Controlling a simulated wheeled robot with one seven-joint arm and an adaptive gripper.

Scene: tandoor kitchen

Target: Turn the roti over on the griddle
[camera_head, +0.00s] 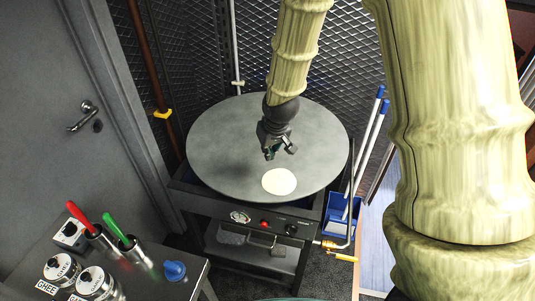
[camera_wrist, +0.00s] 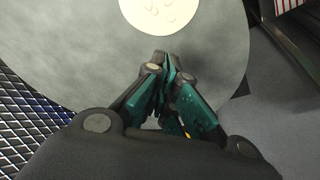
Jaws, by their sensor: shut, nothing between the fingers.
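The roti (camera_head: 279,181) is a pale round disc lying flat on the griddle near its front edge. The griddle (camera_head: 220,140) is a large round grey plate on a dark stand. In the wrist view the roti (camera_wrist: 160,14) shows at the top, with a few small bumps on its face, and the griddle (camera_wrist: 80,60) spreads around it. My gripper (camera_head: 279,155) hangs over the griddle, just behind the roti and apart from it. In the wrist view my gripper (camera_wrist: 167,62) has its fingertips together with nothing between them, short of the roti's edge.
A side counter (camera_head: 150,284) at the front left holds steel tins (camera_head: 95,284) and a holder with red (camera_head: 80,216) and green (camera_head: 116,228) handled tools. A blue bin (camera_head: 342,214) with long handles stands right of the griddle. Mesh wall panels (camera_head: 190,50) stand close behind it.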

